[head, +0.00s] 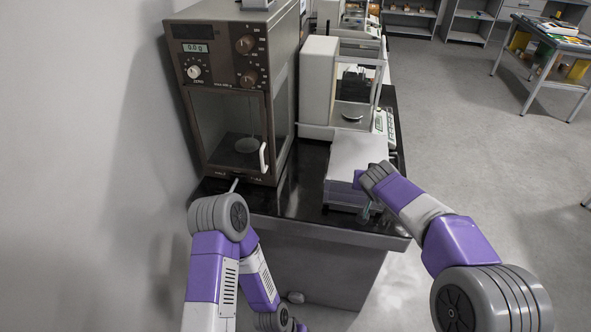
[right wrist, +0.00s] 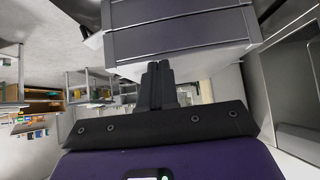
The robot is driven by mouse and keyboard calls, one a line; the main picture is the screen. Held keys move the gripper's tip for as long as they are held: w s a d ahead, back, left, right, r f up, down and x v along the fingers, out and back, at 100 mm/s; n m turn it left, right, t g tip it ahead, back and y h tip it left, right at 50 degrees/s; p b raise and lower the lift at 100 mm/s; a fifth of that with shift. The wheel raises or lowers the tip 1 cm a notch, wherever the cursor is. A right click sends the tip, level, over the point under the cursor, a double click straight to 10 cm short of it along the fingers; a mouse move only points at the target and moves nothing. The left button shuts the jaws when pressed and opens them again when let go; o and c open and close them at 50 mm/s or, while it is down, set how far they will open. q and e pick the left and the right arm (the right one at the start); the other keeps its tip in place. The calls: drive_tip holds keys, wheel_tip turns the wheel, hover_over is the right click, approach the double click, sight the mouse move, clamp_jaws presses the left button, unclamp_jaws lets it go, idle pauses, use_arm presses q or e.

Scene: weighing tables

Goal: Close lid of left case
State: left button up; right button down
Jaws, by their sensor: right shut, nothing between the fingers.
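A low box-shaped case with a pale flat top (head: 352,152) and a grey-purple front sits near the front edge of the black table. Whether its lid is fully down I cannot tell. My right gripper (head: 367,211) is at the front right of this case, partly hidden by my wrist. In the right wrist view my gripper (right wrist: 158,86) is shut and empty, with its fingers pointing toward the dark grey ribbed side of the case (right wrist: 185,40). Contact is unclear. My left arm comes in low at the left; its gripper does not show.
A brown balance cabinet (head: 238,95) with a glass door and white handle stands at the left of the black table (head: 302,190). A white balance (head: 319,80) stands behind the pale-topped case.

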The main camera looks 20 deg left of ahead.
drive_tip(key=shift+d+f, duration=0.1)
drive_tip(key=shift+f, duration=0.05)
drive_tip(key=shift+w, duration=0.1)
idle(0.3)
drive_tip(key=w+r+p+v, duration=0.1)
drive_tip(key=p+v, duration=0.2)
drive_tip(key=v, duration=0.9)
drive_tip(key=shift+r, duration=0.6)
